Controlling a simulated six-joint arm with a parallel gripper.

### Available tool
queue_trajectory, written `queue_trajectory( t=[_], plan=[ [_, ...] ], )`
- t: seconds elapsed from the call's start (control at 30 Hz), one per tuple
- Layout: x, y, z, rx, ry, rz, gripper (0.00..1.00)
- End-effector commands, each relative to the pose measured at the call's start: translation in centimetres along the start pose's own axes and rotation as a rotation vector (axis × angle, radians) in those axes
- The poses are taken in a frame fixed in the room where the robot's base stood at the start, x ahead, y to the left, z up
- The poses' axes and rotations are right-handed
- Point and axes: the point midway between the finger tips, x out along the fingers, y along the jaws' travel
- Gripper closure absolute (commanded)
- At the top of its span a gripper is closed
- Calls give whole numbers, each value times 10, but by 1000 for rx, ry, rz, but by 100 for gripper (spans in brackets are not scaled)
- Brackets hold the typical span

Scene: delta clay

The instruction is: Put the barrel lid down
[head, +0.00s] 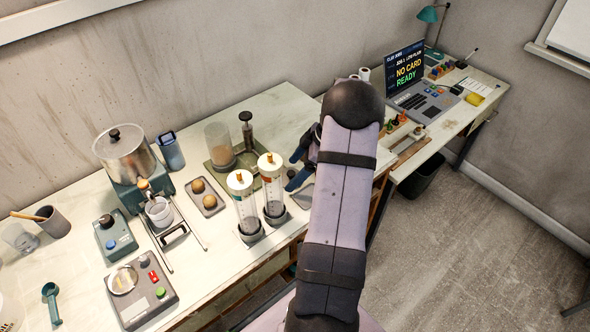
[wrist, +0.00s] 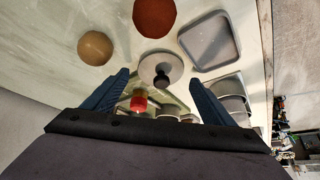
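My gripper (head: 296,168) is largely behind my arm in the head view, over the bench's right end. In the wrist view its two blue fingers (wrist: 160,78) are wide apart with nothing pinched between them. A pale grey disc with a dark knob (wrist: 161,66), which looks like the barrel lid, shows between and beyond the fingertips, apart from both. I cannot tell its height above the bench. In the head view I cannot make out this disc. A clear barrel (head: 219,146) stands on a green base beside a dark-knobbed post (head: 247,130).
Two capped clear tubes (head: 257,195) stand left of my gripper. A tan ball (wrist: 95,48), a red-brown round piece (wrist: 154,16) and a grey tray (wrist: 210,40) lie around the disc. A steel pot (head: 124,155) stands farther left. The bench edge is close on the right.

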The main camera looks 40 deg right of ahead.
Motion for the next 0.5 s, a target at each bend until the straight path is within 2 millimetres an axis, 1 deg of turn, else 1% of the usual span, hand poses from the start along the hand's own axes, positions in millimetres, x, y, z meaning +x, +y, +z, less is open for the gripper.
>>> queue_trajectory(
  t=[0.27, 0.5],
  plan=[
    [-1, 0, 0, 0, 0, 0, 22],
    [-9, 0, -6, 1, 0, -1, 22]
  ],
)
